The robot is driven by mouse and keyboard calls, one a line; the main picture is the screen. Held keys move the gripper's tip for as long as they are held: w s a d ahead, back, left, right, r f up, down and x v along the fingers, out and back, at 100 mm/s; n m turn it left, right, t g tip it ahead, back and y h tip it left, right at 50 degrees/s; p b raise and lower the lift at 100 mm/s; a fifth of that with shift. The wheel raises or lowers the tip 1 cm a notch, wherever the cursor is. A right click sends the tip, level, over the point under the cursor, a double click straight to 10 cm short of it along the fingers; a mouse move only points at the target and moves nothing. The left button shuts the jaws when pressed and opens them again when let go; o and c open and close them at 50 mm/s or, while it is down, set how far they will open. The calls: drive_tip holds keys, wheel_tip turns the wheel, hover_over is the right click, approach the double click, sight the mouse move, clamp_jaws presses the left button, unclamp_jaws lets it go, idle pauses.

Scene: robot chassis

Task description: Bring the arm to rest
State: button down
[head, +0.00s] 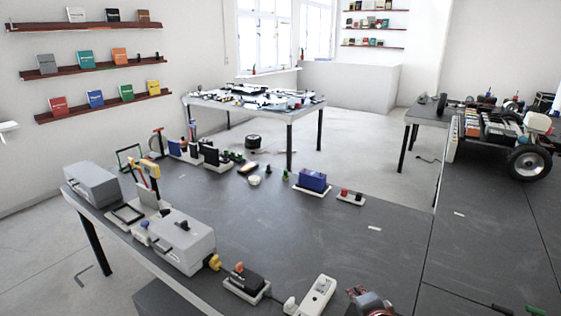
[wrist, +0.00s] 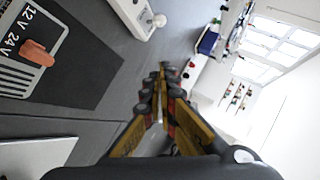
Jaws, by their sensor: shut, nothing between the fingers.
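My gripper (wrist: 163,75) shows in the wrist view with its yellow and black fingers brought together at the tips and nothing between them. It is over the grey tabletop, touching nothing that I can see. The picture there is turned sideways, with the table at left and the windows at right. I cannot make out my gripper with certainty in the head view.
A device marked 12V 24V with an orange switch (wrist: 36,53) and a white socket strip (wrist: 136,14) lie near my gripper. The head view shows grey cases (head: 182,242), a blue box (head: 312,179) and a wheeled chassis (head: 500,130). The middle tabletop (head: 340,235) is mostly clear.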

drive_tip(key=s+r+n+g, duration=0.2)
drive_tip(key=s+r+n, duration=0.1)
drive_tip(key=s, duration=0.5)
drive_tip(key=s+a+r+n+g, duration=0.1)
drive_tip(key=s+r+n+g, duration=0.1)
drive_tip(key=s+r+n, duration=0.2)
drive_tip(key=s+a+r+n+g, duration=0.1)
drive_tip(key=s+r+n+g, duration=0.1)
drive_tip(key=s+r+n, duration=0.2)
drive_tip(key=s+n, duration=0.3)
drive_tip(key=s, duration=0.5)
